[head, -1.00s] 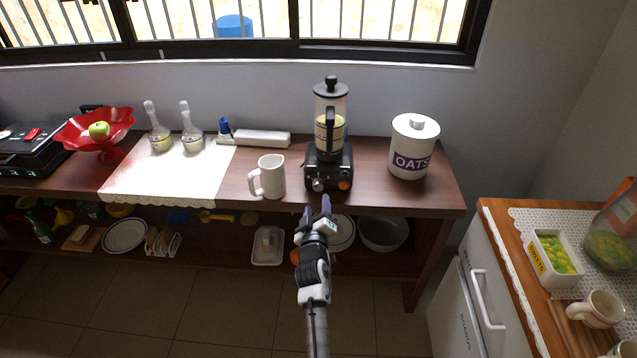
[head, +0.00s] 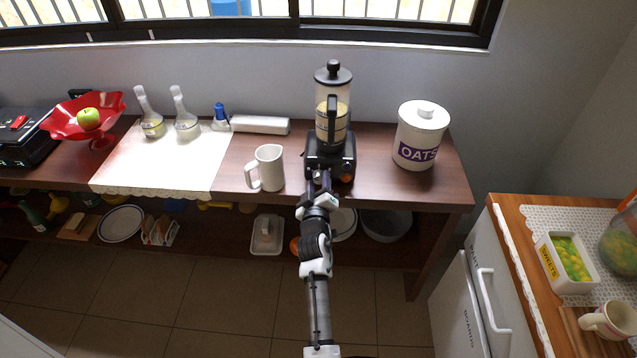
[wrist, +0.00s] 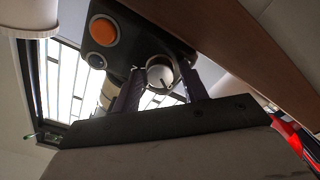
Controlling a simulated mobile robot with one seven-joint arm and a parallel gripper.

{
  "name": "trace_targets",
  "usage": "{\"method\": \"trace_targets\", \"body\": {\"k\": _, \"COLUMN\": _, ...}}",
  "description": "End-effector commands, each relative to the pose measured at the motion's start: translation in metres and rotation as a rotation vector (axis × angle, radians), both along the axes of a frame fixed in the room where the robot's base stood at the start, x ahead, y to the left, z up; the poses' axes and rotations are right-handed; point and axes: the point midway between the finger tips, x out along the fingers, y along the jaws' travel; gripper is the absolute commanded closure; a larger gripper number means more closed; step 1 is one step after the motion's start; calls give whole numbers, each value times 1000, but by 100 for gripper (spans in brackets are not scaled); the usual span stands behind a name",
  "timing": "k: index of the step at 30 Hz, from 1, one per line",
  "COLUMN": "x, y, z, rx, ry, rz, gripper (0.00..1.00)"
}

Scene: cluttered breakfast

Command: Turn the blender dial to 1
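The blender (head: 331,158) stands on the wooden counter, with a black base and a clear jar holding something pale yellow. In the wrist view its silver dial (wrist: 160,73) shows on the black base (wrist: 125,55), near a round orange button (wrist: 104,30). My gripper (head: 319,180) is at the front of the base. In the wrist view my gripper (wrist: 162,85) is open, with one finger on each side of the dial and a small gap apparently on both sides. In the head view my gripper hides the dial. The dial's markings are too small to read.
A white mug (head: 268,168) stands left of the blender, and a white OATS canister (head: 420,135) stands to its right. The counter's front edge (head: 400,205) runs just below my gripper. A shelf with dishes lies underneath.

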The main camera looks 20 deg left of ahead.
Motion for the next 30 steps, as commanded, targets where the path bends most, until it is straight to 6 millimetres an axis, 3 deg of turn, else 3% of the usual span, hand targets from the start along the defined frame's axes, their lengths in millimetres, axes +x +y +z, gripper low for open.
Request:
{"method": "trace_targets", "body": {"k": 1, "x": 0, "y": 0, "z": 0, "rx": 0, "ry": 0, "rz": 0, "gripper": 64}}
{"method": "trace_targets", "body": {"k": 8, "x": 0, "y": 0, "z": 0, "rx": 0, "ry": 0, "rz": 0, "gripper": 92}}
{"method": "trace_targets", "body": {"k": 19, "x": 0, "y": -1, "z": -2, "rx": 71, "ry": 19, "rz": 0, "gripper": 92}}
{"method": "trace_targets", "body": {"k": 30, "x": 1, "y": -1, "z": -5, "rx": 351, "ry": 105, "rz": -1, "gripper": 92}}
